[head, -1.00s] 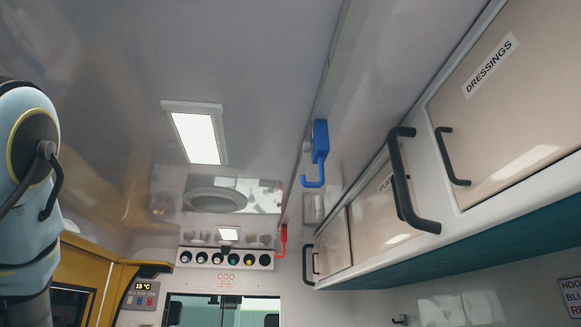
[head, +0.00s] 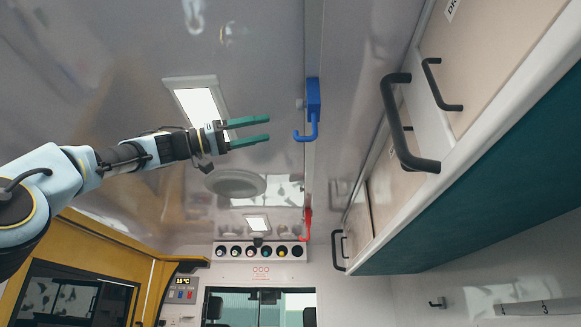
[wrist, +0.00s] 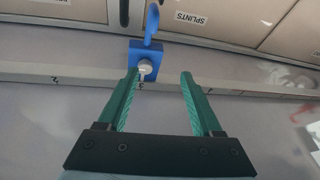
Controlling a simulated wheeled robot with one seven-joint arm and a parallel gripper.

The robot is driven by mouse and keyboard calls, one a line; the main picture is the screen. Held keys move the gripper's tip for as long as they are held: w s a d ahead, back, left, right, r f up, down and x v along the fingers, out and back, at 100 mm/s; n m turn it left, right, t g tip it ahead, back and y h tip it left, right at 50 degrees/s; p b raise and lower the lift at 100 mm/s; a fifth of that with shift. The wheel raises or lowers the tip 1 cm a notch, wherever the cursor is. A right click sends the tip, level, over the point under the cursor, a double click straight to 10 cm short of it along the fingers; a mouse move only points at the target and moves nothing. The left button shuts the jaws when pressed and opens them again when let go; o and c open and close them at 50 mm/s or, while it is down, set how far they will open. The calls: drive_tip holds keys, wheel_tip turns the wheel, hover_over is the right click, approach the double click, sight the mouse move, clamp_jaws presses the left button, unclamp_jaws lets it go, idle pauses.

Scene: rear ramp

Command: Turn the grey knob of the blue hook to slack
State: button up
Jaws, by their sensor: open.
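The blue hook (head: 313,105) hangs from the ceiling rail, right of my gripper in the head view. It also shows in the wrist view (wrist: 149,49), at the top and left of centre. Its grey knob (wrist: 145,67) faces the wrist camera, just beyond the tip of the left finger in that picture. In the head view the knob (head: 299,104) is a small pale bump on the hook's left side. My gripper (head: 269,129) is open and empty, its green fingers pointing toward the hook with a gap between. The fingers also show in the wrist view (wrist: 160,73).
A red hook (head: 307,222) hangs farther along the rail (head: 318,165). Overhead cabinets with dark handles (head: 400,125) line the right side. A lit ceiling lamp (head: 198,102) is behind my gripper in the head view. The space between fingers and hook looks clear.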

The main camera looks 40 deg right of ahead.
sight(302, 105)
drive_tip(key=s+d+r+m+g+p, duration=0.1)
drive_tip(key=s+d+r+p, duration=0.4)
drive_tip(key=r, duration=0.1)
drive_tip(key=shift+s+d+p, duration=0.35)
drive_tip(key=shift+s, duration=0.05)
drive_tip(key=shift+c, duration=0.4)
clamp_jaws()
